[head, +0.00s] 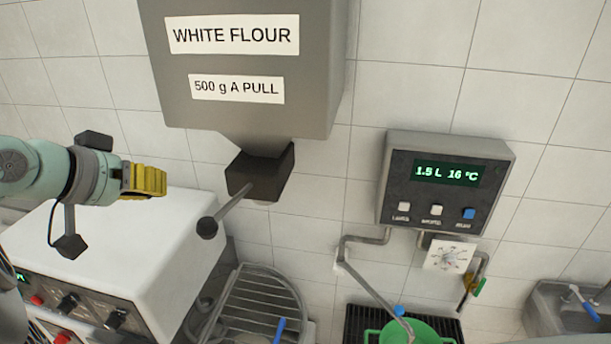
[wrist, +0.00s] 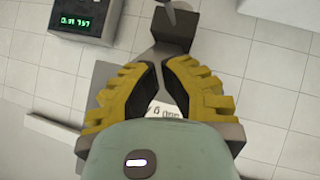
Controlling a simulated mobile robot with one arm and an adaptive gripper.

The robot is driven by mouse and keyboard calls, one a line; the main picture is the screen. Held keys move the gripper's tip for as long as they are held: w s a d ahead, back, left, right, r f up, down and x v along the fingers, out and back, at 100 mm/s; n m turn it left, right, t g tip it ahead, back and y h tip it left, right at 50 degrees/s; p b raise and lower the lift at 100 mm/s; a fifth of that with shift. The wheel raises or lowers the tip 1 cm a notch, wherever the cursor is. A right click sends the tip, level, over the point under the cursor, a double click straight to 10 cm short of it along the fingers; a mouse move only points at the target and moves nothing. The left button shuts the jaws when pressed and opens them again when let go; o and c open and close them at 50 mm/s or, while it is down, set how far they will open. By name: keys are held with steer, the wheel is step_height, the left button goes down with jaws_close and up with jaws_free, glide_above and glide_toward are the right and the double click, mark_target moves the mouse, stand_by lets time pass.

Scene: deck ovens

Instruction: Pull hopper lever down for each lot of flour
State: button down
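The grey flour hopper (head: 245,60) hangs on the tiled wall in the head view, labelled "WHITE FLOUR" and "500 g A PULL". Under it is a dark outlet block (head: 259,175), from which the lever (head: 232,204) sticks out towards the lower left, ending in a dark round knob (head: 207,228). In the wrist view the outlet block (wrist: 172,29) is beyond the fingers and part of the lever (wrist: 167,6) shows at the top edge. My gripper (head: 164,181) is left of the lever, apart from it.
A white machine (head: 140,245) with knobs stands below my gripper. A round wire guard (head: 262,305) is under the outlet. Right are a water meter (head: 445,180) reading 1.5 L 16 °C, its pipe (head: 370,285), a green bucket (head: 425,330) and a sink (head: 560,310).

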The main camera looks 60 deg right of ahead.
glide_above(203, 221)
steer(key=w, duration=0.1)
steer(key=f, duration=0.4)
steer(key=shift+a+f+p, duration=0.3)
steer(key=shift+a+p, duration=0.1)
steer(key=shift+d+f+p, duration=0.2)
steer(key=shift+p, duration=0.35)
steer(key=shift+s+f+p, duration=0.25)
steer(key=shift+f+p, duration=0.55)
steer(key=shift+p, duration=0.1)
steer(key=shift+s+d+f+p, duration=0.1)
steer(key=shift+d+f+p, duration=0.05)
steer(key=shift+f+p, duration=0.3)
steer(key=shift+s+d+f+p, duration=0.1)
steer(key=shift+f+p, duration=0.2)
steer(key=shift+f, duration=0.25)
